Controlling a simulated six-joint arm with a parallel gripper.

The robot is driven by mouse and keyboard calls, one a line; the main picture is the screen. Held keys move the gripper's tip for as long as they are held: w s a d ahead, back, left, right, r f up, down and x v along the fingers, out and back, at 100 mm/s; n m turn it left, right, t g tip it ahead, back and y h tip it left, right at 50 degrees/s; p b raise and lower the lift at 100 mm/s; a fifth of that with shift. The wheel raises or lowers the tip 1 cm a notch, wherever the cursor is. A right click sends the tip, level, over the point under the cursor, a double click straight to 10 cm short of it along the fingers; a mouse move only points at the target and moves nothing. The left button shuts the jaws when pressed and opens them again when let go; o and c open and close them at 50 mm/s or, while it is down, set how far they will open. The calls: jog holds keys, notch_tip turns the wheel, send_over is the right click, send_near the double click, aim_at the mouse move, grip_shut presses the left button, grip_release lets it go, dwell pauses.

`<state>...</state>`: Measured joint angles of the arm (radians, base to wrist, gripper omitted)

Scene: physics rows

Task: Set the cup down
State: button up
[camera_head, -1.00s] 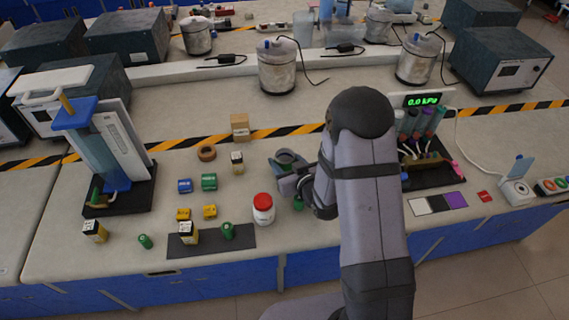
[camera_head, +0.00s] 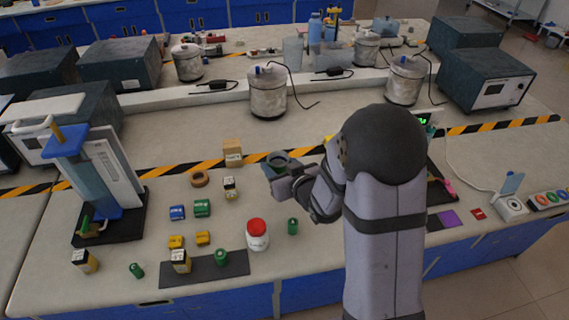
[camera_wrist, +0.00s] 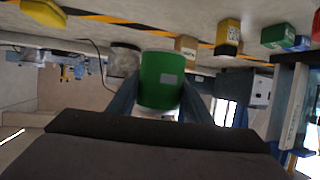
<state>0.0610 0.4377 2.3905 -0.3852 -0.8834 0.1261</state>
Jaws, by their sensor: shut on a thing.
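My gripper (camera_head: 278,166) is shut on the cup (camera_head: 277,158). In the head view it is a small dark, greenish round thing with its open rim facing up, partly hidden by my jaws. In the wrist view, which looks upside down, the cup (camera_wrist: 162,78) is green with a pale label and sits between the two dark fingers (camera_wrist: 160,100). The cup overlaps the black-and-yellow tape line in the head view. It looks held above the bench, but its exact height and any contact below cannot be told.
A red-lidded jar (camera_head: 257,236) and a green cylinder (camera_head: 293,226) stand nearer. A metal pot (camera_head: 267,92) stands behind.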

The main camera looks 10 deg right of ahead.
jog(key=shift+m+h, duration=0.6)
jog(key=w+d+f, duration=0.1)
jog(key=d, duration=0.1)
jog(key=w+d+f, duration=0.2)
jog(key=d, duration=0.1)
jog(key=w+d+f, duration=0.1)
jog(key=d+f, duration=0.1)
jog(key=d, duration=0.1)
jog(key=shift+w+f+b, duration=0.25)
jog(key=shift+b, duration=0.05)
jog(key=w+d+r, duration=0.1)
jog(key=w+r, duration=0.2)
jog(key=w, duration=0.3)
jog(key=w+d+r, duration=0.2)
jog(key=w, duration=0.5)
jog(key=shift+w+d+r+n+y, duration=0.25)
jog(key=shift+d+r+n+y, duration=0.05)
jog(key=shift+r+n+y, duration=0.1)
jog(key=shift+f+p, duration=0.35)
jog(key=shift+f, duration=4.65)
